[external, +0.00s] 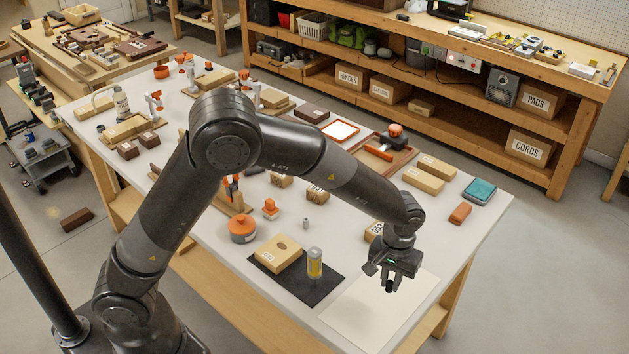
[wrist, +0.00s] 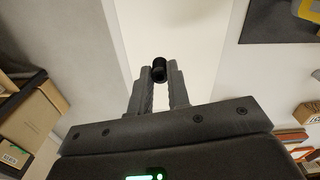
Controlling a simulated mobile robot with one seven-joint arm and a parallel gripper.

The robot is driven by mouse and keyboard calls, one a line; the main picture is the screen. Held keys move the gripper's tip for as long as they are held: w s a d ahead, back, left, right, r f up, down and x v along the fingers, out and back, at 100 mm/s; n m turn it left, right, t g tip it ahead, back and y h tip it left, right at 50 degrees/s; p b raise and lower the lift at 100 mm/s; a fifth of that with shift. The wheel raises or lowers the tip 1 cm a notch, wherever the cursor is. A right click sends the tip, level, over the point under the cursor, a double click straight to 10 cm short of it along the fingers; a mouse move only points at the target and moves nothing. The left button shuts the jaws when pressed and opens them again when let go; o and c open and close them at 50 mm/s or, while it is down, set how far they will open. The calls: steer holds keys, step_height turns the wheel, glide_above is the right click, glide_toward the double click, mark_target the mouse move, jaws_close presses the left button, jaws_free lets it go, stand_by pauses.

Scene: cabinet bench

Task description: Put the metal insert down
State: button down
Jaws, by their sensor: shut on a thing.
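My gripper (external: 389,281) is over the cream sheet (external: 360,318) at the table's front right corner. In the wrist view, my gripper (wrist: 159,82) is shut on a small dark cylinder, the metal insert (wrist: 158,69), held between the fingertips. The insert's round end shows, and the cream sheet (wrist: 190,35) is behind it. In the external view the insert is small and hard to separate from the dark fingers. It appears above the sheet; the exact gap cannot be told.
Wooden blocks (external: 422,179) lie farther back. The rest of the sheet is bare.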

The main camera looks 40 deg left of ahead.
mark_target(389, 282)
steer(key=w+a+f, duration=0.1)
steer(key=w, duration=0.1)
steer(key=w+a+f, duration=0.1)
steer(key=w, duration=0.1)
steer(key=shift+a+f, duration=0.2)
steer(key=shift+f, duration=2.15)
steer(key=shift+f, duration=0.15)
steer(key=c, duration=1.4)
jaws_free()
steer(key=shift+o, duration=0.2)
